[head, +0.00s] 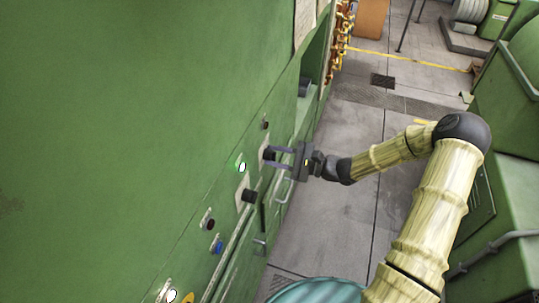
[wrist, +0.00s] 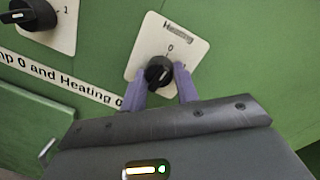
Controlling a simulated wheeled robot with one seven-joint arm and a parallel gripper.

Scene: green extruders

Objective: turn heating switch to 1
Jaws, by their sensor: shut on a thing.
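The heating switch is a black rotary knob (wrist: 158,72) on a cream plate (wrist: 186,42) labelled "Heating", with a 0 above the knob. A 1 mark cannot be made out on this plate. My gripper (wrist: 160,84) has its two purple fingers on either side of the knob and is shut on it. The knob's pointing direction is hard to read. In the head view my gripper (head: 272,155) reaches the green panel from the right, and its fingers partly hide the switch and its plate.
A second black knob (wrist: 36,13) on a plate marked 1 sits to the left in the wrist view.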

